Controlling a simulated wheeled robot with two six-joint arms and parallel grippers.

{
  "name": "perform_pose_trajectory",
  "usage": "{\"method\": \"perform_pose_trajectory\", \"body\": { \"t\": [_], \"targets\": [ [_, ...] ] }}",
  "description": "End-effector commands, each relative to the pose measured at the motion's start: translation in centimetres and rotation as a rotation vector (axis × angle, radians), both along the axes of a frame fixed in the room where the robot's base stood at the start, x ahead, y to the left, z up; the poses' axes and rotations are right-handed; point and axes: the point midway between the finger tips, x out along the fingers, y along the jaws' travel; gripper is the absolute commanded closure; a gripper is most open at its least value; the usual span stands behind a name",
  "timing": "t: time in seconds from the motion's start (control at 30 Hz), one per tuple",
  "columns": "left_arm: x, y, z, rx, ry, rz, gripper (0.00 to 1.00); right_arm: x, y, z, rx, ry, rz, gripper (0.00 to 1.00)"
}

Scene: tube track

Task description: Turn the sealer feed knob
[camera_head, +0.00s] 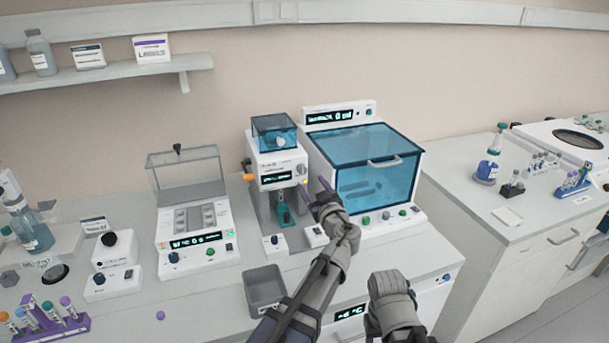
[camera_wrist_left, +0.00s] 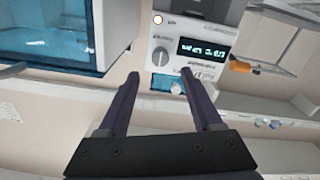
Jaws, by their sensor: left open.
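The sealer (camera_head: 268,165) is a white benchtop machine with a blue clear cover on top and a lit display. Its grey round knob (camera_head: 301,170) is on the front, right of the display. In the left wrist view the knob (camera_wrist_left: 160,56) shows just beyond and between my fingertips, left of the display. My left gripper (camera_head: 314,188) is open in front of the sealer's right side, its two dark purple fingers pointing at the front panel. In the left wrist view the gripper (camera_wrist_left: 160,76) is empty, and no contact with the knob shows. My right gripper's fingers are not visible.
A blue-windowed cabinet (camera_head: 365,160) stands close on the sealer's right. An orange knob (camera_head: 247,177) sticks out on the sealer's left. A teal tube holder (camera_head: 284,214) is below the display. A grey bin (camera_head: 264,287) sits in front, near my left arm.

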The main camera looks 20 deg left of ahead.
Motion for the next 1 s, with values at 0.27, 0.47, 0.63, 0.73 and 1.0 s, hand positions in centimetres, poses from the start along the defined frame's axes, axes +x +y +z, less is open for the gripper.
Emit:
{"method": "perform_pose_trajectory", "body": {
  "t": [0.27,0.47,0.63,0.73,1.0],
  "targets": [
    [3.8,2.4,0.0,0.000,0.001,0.003,0.34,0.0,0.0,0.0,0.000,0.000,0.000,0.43],
    [5.5,3.6,0.0,0.000,0.002,0.003,0.34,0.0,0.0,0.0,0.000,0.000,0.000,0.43],
    [6.0,4.1,0.0,0.000,0.002,0.002,0.34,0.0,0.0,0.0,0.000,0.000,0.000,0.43],
    [6.0,4.1,0.0,0.000,0.002,0.002,0.34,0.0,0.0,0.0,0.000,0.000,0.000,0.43],
    [6.0,4.1,0.0,0.000,0.002,0.002,0.47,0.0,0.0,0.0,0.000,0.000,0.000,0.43]
  ]
}}
